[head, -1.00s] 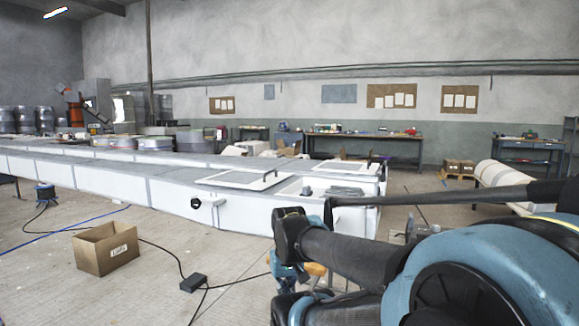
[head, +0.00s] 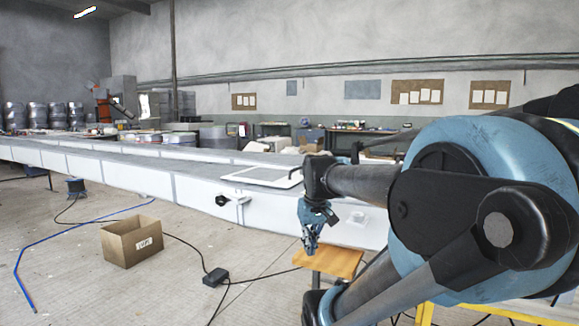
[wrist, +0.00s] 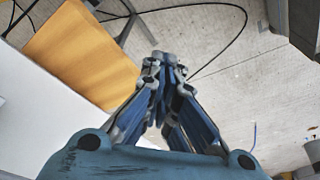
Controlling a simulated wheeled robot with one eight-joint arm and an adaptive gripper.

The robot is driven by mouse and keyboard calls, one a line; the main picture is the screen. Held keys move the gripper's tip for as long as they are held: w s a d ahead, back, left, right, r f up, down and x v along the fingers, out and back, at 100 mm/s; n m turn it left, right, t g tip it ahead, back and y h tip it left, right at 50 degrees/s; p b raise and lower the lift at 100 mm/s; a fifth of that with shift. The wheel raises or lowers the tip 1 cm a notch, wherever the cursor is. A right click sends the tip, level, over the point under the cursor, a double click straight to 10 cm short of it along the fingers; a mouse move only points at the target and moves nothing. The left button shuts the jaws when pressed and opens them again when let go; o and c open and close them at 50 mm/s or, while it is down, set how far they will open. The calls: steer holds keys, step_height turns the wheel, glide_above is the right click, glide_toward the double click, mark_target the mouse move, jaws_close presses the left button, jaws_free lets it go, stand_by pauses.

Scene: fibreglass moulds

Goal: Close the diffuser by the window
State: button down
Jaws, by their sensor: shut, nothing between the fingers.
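I cannot make out a diffuser or a window for certain in either view. My gripper (head: 309,250) hangs fingers down in front of the long white mould (head: 150,183), above the floor. In the wrist view my gripper (wrist: 166,58) is shut, its fingertips together with nothing between them. A pale framed panel (head: 262,177) lies on top of the mould, left of my arm. My arm hides part of the mould and the area behind it on the right.
A wooden-topped stool (head: 335,262) stands just below my gripper; its top (wrist: 85,50) also shows in the wrist view. An open cardboard box (head: 133,243) and a black cable box (head: 216,277) with cables lie on the floor. Workbenches (head: 355,135) stand along the back wall.

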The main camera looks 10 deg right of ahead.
steer(key=w+r+n+y, duration=0.1)
steer(key=w+r+n, duration=0.1)
steer(key=w+r, duration=0.8)
steer(key=w+r+n, duration=0.2)
steer(key=w+r, duration=0.4)
steer(key=w, duration=0.8)
steer(key=w+r+n+y, duration=0.1)
steer(key=w+r+n, duration=0.1)
steer(key=w+r, duration=0.8)
steer(key=w+d+n, duration=0.1)
steer(key=w+n, duration=0.2)
steer(key=w, duration=1.2)
steer(key=shift+y, duration=0.3)
steer(key=x, duration=0.9)
steer(key=shift+s+d, duration=0.15)
steer(key=shift+s+d+f, duration=0.3)
steer(key=shift+s+d, duration=0.1)
steer(key=shift+d, duration=0.1)
steer(key=shift+s+d+f, duration=0.25)
steer(key=shift+s+d, duration=0.15)
steer(key=shift+d, duration=0.15)
steer(key=shift+s+d+f, duration=0.15)
steer(key=shift+s+d, duration=0.2)
steer(key=shift+d, duration=0.1)
